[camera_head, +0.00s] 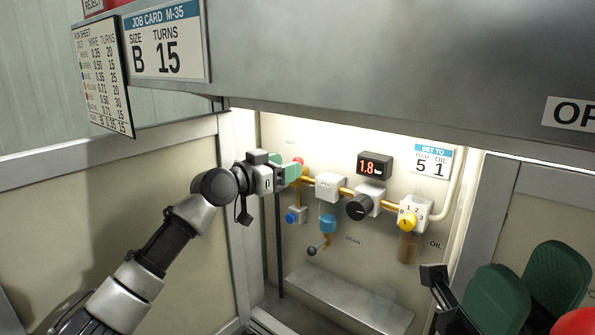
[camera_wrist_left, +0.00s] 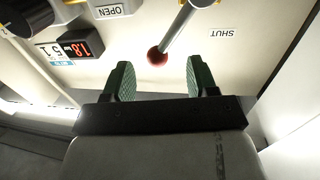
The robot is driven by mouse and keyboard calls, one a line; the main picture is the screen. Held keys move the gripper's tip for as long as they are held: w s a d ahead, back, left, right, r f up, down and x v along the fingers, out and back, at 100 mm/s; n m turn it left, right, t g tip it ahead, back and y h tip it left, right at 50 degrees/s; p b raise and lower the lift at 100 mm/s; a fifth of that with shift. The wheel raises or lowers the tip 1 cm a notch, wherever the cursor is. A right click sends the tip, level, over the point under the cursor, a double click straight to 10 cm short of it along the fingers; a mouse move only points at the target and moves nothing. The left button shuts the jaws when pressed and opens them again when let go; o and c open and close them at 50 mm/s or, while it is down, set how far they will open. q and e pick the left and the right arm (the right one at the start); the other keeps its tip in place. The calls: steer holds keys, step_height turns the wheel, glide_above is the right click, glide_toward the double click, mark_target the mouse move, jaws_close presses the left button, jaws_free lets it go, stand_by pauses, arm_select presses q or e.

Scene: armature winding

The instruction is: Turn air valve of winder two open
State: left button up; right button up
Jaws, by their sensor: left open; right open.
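The air valve lever shows in the left wrist view as a grey rod ending in a red ball (camera_wrist_left: 157,56). A SHUT label (camera_wrist_left: 222,33) is beside it and an OPEN label (camera_wrist_left: 110,10) is on the other side, both upside down. In the head view only the red ball (camera_head: 298,160) shows, behind my gripper. My left gripper (camera_head: 292,173) is open at the panel, its green fingers (camera_wrist_left: 158,72) on either side of the ball with gaps visible. Whether the ball lies deep between them is unclear. My right gripper (camera_head: 527,287) is open and empty at the lower right.
A SET TO card (camera_head: 431,162) shows 5 and 1. A grey hood (camera_head: 370,60) overhangs above.

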arm_select(q)
steer(key=shift+b+x, duration=0.7)
steer(key=shift+x, duration=1.45)
steer(key=shift+f, duration=0.1)
jaws_close()
steer(key=shift+d, duration=0.1)
